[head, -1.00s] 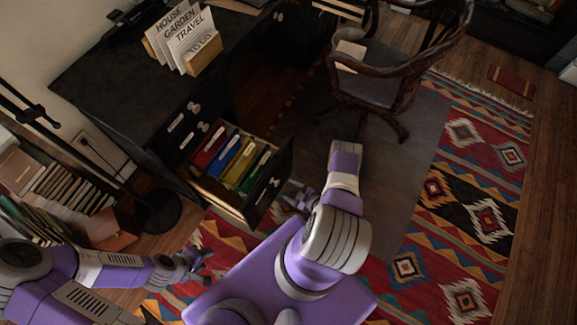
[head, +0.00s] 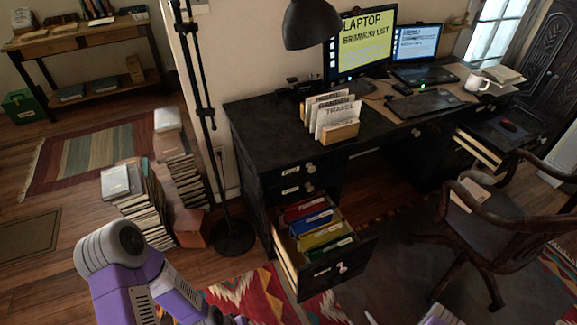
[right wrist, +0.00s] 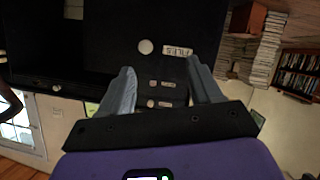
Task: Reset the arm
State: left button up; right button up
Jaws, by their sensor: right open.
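My right gripper (right wrist: 162,82) is open in the right wrist view, its two grey fingers apart with nothing between them. Dark drawer fronts with pale labels and round knobs show beyond the fingers. In the head view only small pale and purple parts of my right arm (head: 440,316) show at the bottom edge. My left arm (head: 130,262) comes in at the lower left. Its far end is cut by the bottom edge, so the left gripper's jaws cannot be made out.
An open drawer (head: 338,268) with coloured folders juts from the black desk (head: 262,118). A chair (head: 495,220) stands right of it. A floor lamp (head: 233,238) and book stacks (head: 140,205) stand left of the desk. A file holder (head: 338,134) and screens are on top.

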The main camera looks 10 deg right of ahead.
jog(key=w+a+r+m+g+p, duration=0.2)
jog(key=w+a+r+m+g, duration=0.45)
jog(key=a+r, duration=0.35)
pick_arm(q)
jog(key=shift+w+r, duration=0.15)
jog(key=shift+r, duration=0.45)
jog(key=shift+w+r, duration=0.15)
jog(key=shift+r, duration=0.4)
pick_arm(e)
jog(key=s+a+r+m+g+y, duration=0.1)
jog(key=s+a+r+m+g, duration=0.1)
jog(key=s+a+r+g, duration=0.4)
jog(key=s+a+r, duration=0.4)
jog(key=a+r, duration=0.1)
jog(key=r, duration=0.1)
jog(key=shift+s+a+y, duration=0.15)
jog(key=shift+y, duration=0.15)
